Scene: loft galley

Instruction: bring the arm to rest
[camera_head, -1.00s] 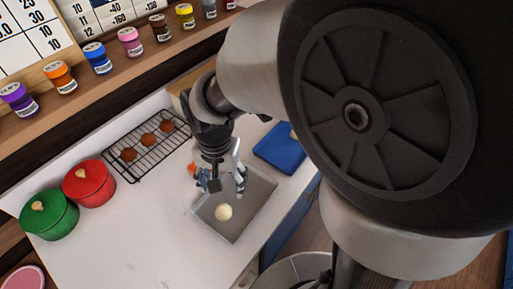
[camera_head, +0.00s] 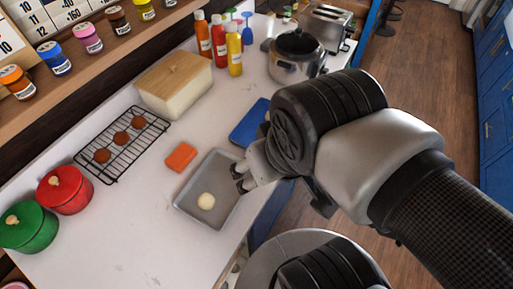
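My arm reaches in from the right of the head view, with its wrist beside the counter's front edge. My gripper (camera_head: 240,178) is above the right side of a grey tray (camera_head: 226,163). Its fingertips look apart, with nothing seen between them. Part of the gripper is hidden behind my wrist. A pale round ball of dough (camera_head: 206,201) lies in the tray, apart from the fingers.
An orange block (camera_head: 181,157) lies left of the tray, and a blue mat (camera_head: 250,123) behind it. A wire rack (camera_head: 122,150), red pot (camera_head: 64,190), green pot (camera_head: 28,227), bread box (camera_head: 175,85), bottles (camera_head: 219,42), steel pot (camera_head: 297,57) and toaster (camera_head: 326,24) stand around.

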